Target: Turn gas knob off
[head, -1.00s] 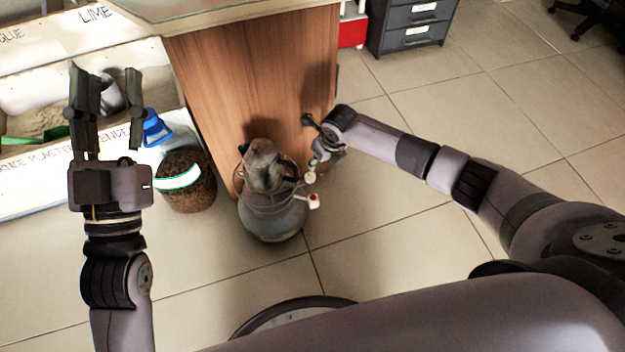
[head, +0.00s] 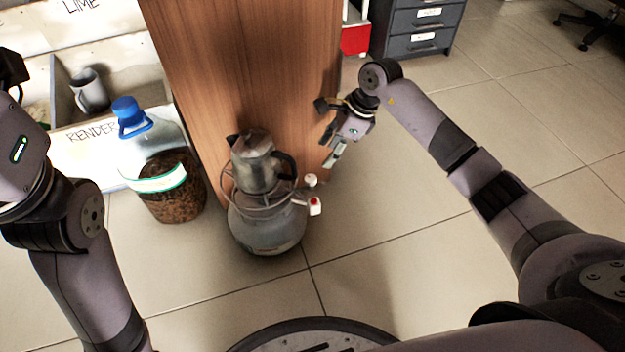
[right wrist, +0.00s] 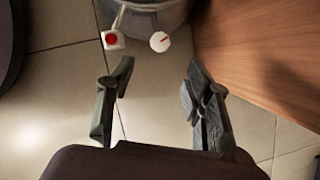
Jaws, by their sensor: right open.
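A grey gas canister (head: 265,228) stands on the floor with a metal coffee pot (head: 254,165) on top. A white knob (head: 311,180) and a white fitting with a red centre (head: 315,206) stick out on its right side. In the right wrist view, the round white knob with a red line (right wrist: 159,41) and the red-centred fitting (right wrist: 112,40) are ahead of the fingertips. My right gripper (head: 328,150) is open, empty and apart from the knob; its fingers also show in the right wrist view (right wrist: 158,72). My left gripper (head: 12,68) is mostly cut off at the left edge.
A wooden panel (head: 240,70) stands behind the canister, close to my right gripper. A brown basket (head: 175,205) and a blue-capped jug (head: 135,130) are left of it. Grey drawers (head: 418,28) stand at the back.

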